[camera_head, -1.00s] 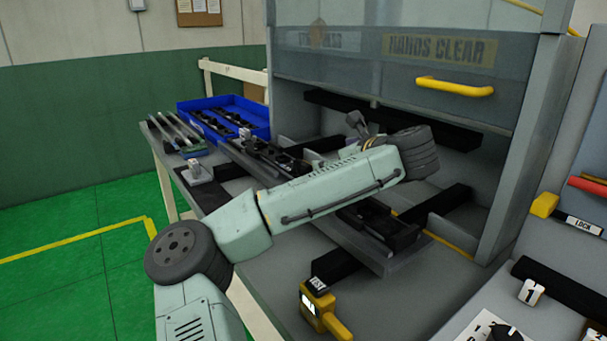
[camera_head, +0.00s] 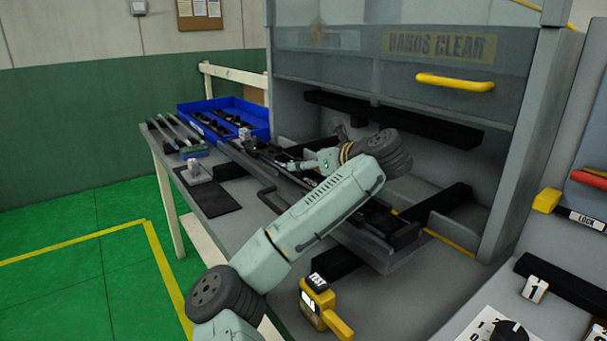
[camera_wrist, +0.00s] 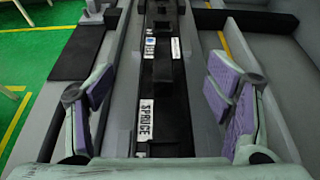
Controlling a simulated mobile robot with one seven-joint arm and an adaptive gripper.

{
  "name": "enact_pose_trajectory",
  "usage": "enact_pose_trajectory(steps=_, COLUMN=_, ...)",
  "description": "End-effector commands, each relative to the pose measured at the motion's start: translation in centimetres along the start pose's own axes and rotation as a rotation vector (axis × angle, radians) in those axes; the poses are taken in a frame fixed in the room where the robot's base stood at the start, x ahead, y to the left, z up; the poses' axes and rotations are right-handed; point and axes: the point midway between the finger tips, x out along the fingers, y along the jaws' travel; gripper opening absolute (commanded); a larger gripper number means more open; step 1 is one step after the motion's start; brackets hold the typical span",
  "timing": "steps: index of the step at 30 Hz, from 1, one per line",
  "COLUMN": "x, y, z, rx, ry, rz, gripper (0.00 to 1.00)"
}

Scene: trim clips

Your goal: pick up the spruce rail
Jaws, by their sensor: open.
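The spruce rail (camera_wrist: 165,90) is a long black bar with a white label reading SPRUCE near its close end. In the wrist view it runs lengthwise up the middle of the picture. My gripper (camera_wrist: 162,92) is open, with one purple-padded finger on each side of the rail and a clear gap to it on both sides. Nothing is between the pads except the rail below or beyond them; the exact height cannot be told. In the head view my gripper (camera_head: 298,165) is over the long fixture, and my arm hides part of the rail there.
A blue bin (camera_head: 262,128) with black parts stands at the back left, beside several thin strips (camera_head: 172,132). A yellow tester (camera_head: 318,306) is at the front. The press enclosure (camera_head: 490,170) rises behind my wrist.

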Motion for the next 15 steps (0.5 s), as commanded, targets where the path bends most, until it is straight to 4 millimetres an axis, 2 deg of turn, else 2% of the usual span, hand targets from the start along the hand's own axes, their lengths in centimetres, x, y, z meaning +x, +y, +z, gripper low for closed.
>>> enact_pose_trajectory(steps=7, x=3.7, y=-0.2, z=0.2, rx=0.0, ry=0.002, rz=0.005, gripper=0.73)
enact_pose_trajectory(steps=15, x=4.7, y=-0.3, z=0.0, rx=0.0, ry=0.0, rz=0.001, gripper=0.73)
